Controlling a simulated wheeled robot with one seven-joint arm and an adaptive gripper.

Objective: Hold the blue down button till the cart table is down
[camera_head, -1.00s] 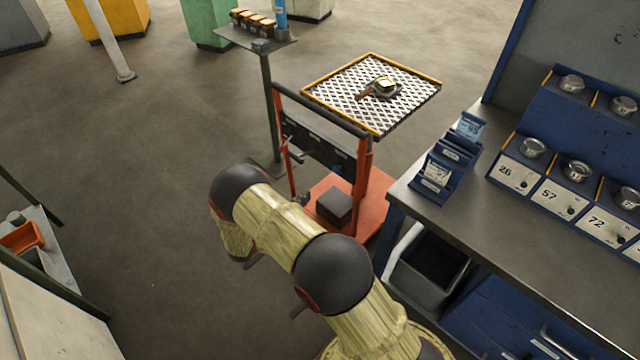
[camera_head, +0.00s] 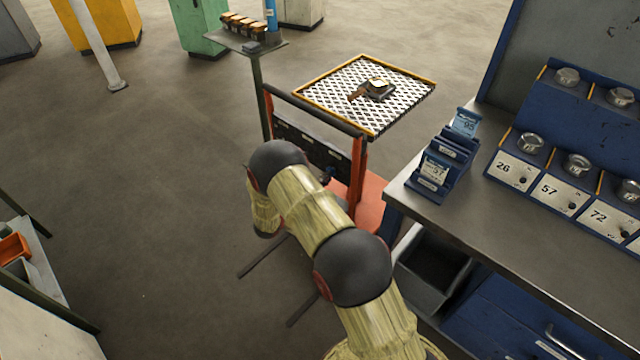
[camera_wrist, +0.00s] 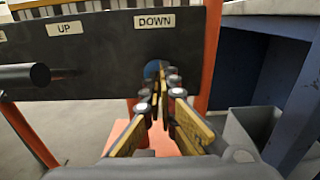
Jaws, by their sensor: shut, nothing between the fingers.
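The cart's dark control panel (camera_wrist: 105,50) has UP and DOWN labels. The blue down button (camera_wrist: 151,69) sits under the DOWN label in the wrist view, partly hidden by my fingertips. My gripper (camera_wrist: 162,84) is shut and empty, its tips in front of the button; I cannot tell whether they touch or press it. The cart table (camera_head: 325,95) is a mesh top with yellow edging, still raised well above the red cart base (camera_head: 370,205). A pan-like item (camera_head: 378,90) rests on it.
A blue workbench (camera_head: 470,215) with numbered gauge boxes (camera_head: 515,170) stands to the right, with a grey bin (camera_head: 430,270) below it. A black cylinder (camera_wrist: 25,75) juts out at the panel's left. A small shelf stand (camera_head: 255,45) stands behind the cart.

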